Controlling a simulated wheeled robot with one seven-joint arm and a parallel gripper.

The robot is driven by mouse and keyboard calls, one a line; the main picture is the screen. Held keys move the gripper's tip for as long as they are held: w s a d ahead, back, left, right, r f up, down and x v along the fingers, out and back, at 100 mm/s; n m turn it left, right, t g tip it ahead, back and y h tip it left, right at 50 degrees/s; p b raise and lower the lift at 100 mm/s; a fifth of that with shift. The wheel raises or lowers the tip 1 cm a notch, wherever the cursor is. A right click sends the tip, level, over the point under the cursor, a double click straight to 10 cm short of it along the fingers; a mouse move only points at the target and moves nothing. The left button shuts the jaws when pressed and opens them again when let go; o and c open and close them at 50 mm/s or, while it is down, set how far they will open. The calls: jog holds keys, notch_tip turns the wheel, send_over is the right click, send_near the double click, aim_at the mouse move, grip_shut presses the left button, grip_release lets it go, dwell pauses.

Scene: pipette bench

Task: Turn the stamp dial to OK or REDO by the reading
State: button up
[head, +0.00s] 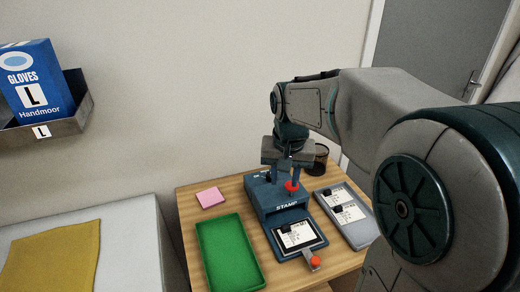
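The blue stamp machine (287,212), lettered STAMP, stands on the wooden table. A red knob (292,186) shows on its top. A card (297,235) lies in the dark tray at its front, and a lever with an orange-red ball (315,261) sticks out below. My gripper (286,177) points down over the back of the machine's top, its two fingers apart with a gap between them. Whether the fingertips touch anything is not clear. The dial and its OK and REDO marks cannot be made out. The reading on the card is too small to read.
A green tray (205,265) lies left of the machine, with a pink note pad (210,198) behind it. A grey tray (364,234) with cards lies to the right. A dark mesh cup (319,160) stands behind. A yellow cloth (50,270) lies on the white surface at left.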

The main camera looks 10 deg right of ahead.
jog(key=w+d+m+g+p, duration=0.1)
jog(key=w+m+p, duration=0.3)
jog(key=w, duration=1.4)
jog(key=f, duration=1.4)
jog(key=shift+w+a, duration=0.2)
jog(key=shift+a, duration=0.05)
jog(key=c, duration=0.7)
